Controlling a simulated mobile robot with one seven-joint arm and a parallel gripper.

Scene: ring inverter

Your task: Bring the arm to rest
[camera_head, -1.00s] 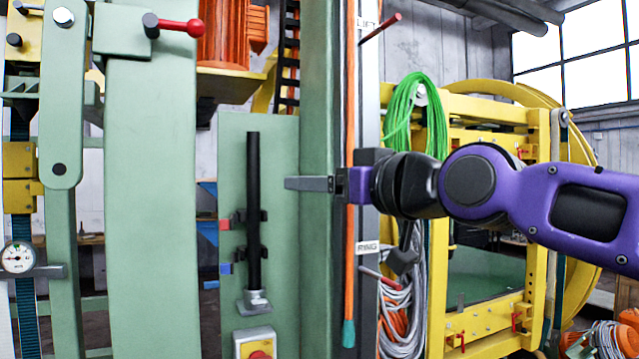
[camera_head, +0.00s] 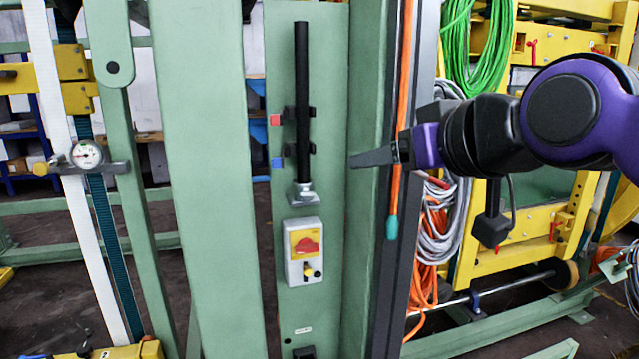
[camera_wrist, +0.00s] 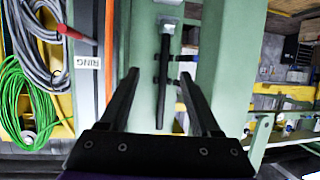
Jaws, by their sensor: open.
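My purple and black arm comes in from the right in the head view. My gripper (camera_head: 372,157) points left in front of the green post, to the right of a black bar (camera_head: 302,105) held on a green panel. In the wrist view my gripper (camera_wrist: 168,100) has its two dark fingers spread apart with nothing between them. The black bar (camera_wrist: 163,90) shows beyond the gap, apart from the fingers. The head view sees the fingers from the side, so one hides the other.
A switch box (camera_head: 304,252) with a red knob sits below the bar. Right of the post hang an orange strip (camera_head: 402,110), a green cable coil (camera_head: 480,60) and grey cables (camera_head: 455,215). A dial gauge (camera_head: 86,154) is at left. Yellow and green frames stand around.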

